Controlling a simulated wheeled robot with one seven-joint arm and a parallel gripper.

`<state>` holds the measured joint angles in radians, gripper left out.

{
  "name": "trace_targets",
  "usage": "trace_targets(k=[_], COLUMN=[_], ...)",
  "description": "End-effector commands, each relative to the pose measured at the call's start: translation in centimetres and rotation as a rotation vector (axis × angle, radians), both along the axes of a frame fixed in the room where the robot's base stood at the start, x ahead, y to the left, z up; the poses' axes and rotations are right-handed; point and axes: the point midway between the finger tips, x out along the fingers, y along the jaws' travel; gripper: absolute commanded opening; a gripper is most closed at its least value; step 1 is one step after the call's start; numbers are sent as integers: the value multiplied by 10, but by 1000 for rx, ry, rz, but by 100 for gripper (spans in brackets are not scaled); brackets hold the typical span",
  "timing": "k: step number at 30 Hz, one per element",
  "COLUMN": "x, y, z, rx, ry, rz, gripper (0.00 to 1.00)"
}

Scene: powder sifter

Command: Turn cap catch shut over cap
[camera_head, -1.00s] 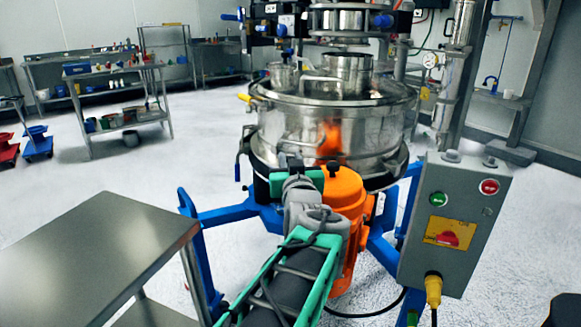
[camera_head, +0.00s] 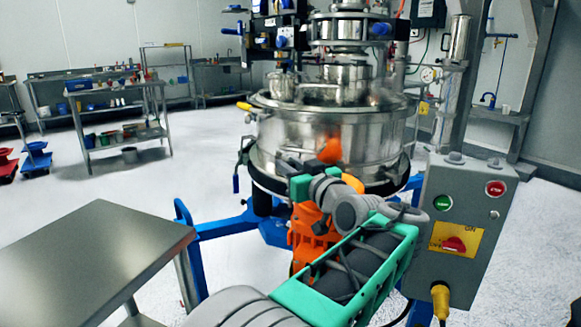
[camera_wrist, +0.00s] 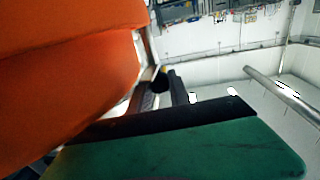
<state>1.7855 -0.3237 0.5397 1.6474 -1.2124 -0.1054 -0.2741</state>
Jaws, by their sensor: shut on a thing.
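The sifter's steel drum (camera_head: 290,135) stands upright under its lid (camera_head: 350,103). My gripper (camera_head: 300,187) is at the drum's lower front, above the orange motor (camera_head: 303,235). It is shut on a small part that its fingers and wrist hide in the head view; from its place I take this for the cap catch, but its shape and the cap are not clear. In the wrist view a green finger with a dark pad (camera_wrist: 190,145) fills the lower part. A black knob (camera_wrist: 160,80) shows just beyond it. A large orange surface (camera_wrist: 60,60) is close at left.
A grey control box (camera_head: 455,225) stands close to my arm at right. A steel table (camera_head: 90,260) is at lower left. Blue legs (camera_head: 225,225) carry the sifter. Shelves (camera_head: 120,115) stand behind, with open floor between.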

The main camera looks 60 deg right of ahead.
Motion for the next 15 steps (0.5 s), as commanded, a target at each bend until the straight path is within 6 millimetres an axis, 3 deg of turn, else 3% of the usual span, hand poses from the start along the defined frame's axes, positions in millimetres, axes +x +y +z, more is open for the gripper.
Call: trace_targets(k=[4,5,12,15], x=[0,0,0,0], y=[-1,-1,0,0], z=[-2,-2,-1,0], rx=[4,4,2,1], ry=[0,0,0,0], rz=[-2,-2,-2,-1], gripper=[0,24,44,45])
